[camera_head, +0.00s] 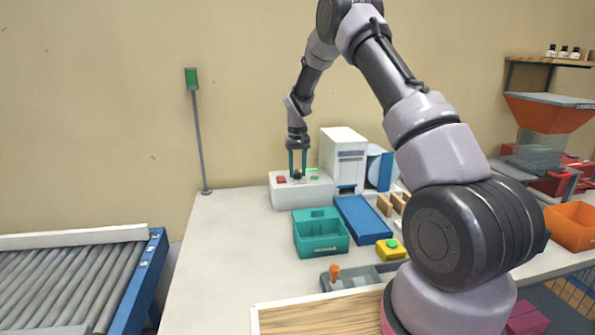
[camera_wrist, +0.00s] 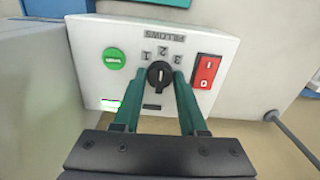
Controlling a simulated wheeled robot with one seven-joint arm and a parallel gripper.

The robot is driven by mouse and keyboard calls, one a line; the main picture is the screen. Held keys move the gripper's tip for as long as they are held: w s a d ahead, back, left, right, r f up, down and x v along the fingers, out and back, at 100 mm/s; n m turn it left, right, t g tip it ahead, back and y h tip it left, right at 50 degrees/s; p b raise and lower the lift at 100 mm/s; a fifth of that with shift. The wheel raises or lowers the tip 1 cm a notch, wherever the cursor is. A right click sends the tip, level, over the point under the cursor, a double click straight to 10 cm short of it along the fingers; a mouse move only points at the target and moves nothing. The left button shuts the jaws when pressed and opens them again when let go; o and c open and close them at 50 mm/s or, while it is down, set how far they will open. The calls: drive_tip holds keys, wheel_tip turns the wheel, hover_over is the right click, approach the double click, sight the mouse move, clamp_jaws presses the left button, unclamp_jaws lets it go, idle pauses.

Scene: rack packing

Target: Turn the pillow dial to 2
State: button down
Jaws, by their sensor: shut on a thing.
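The pillow dial is a black knob (camera_wrist: 159,75) on the white box marked PILLOWS, with the numbers 1, 2 and 3 in an arc beyond it. My gripper (camera_wrist: 158,84) has its two green fingers on either side of the knob and is shut on it. The knob's pale mark seems to point roughly toward the 2, but it is too small to be sure. In the head view my gripper (camera_head: 298,174) points straight down onto the top of the white box (camera_head: 302,195), and the dial is mostly hidden between the fingers.
A red rocker switch (camera_wrist: 206,71) and a green round button (camera_wrist: 113,59) flank the dial. A white machine (camera_head: 344,155) stands close to the right of the box. A teal bin (camera_head: 321,246) and blue tray (camera_head: 361,220) lie in front. The table's left part is clear.

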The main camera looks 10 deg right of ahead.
idle(0.3)
drive_tip(key=shift+c, duration=2.2)
unclamp_jaws()
drive_tip(key=shift+r, duration=0.15)
wheel_tip(320, 180, up, 10)
drive_tip(key=shift+r, duration=0.25)
